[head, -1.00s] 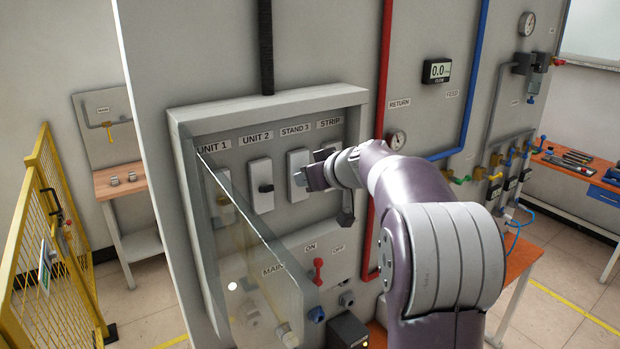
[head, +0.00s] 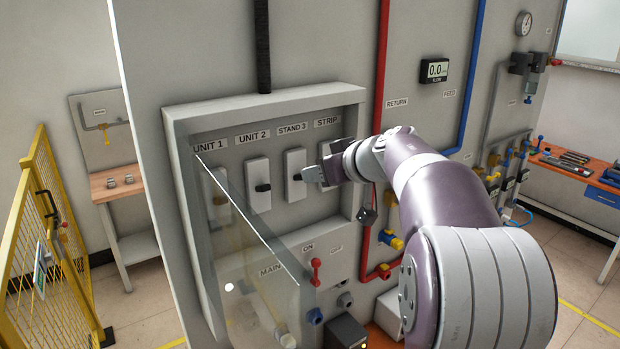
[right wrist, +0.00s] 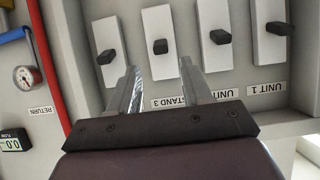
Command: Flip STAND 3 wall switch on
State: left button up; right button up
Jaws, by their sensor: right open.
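The STAND 3 switch (head: 294,163) is a pale upright plate with a short black lever, in the recessed wall box between UNIT 2 and STRIP. Its lever (right wrist: 160,46) shows in the right wrist view, where labels appear upside down. My right gripper (head: 310,174) is in front of the STAND 3 plate, just right of its lever. In the right wrist view my right gripper (right wrist: 159,78) is open and empty, its fingers on either side of the STAND 3 column. I cannot tell whether a fingertip touches the lever. My left gripper is not in view.
The UNIT 2 switch (head: 258,170) is close on the left; the STRIP switch (right wrist: 105,56) is close on the other side. A clear hinged cover (head: 250,260) stands open over the left of the box. A red MAIN lever (head: 316,270) is below.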

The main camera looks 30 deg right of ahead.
jog(key=v, duration=0.6)
jog(key=shift+s+b, duration=0.15)
jog(key=shift+b, duration=0.3)
jog(key=shift+r, duration=0.1)
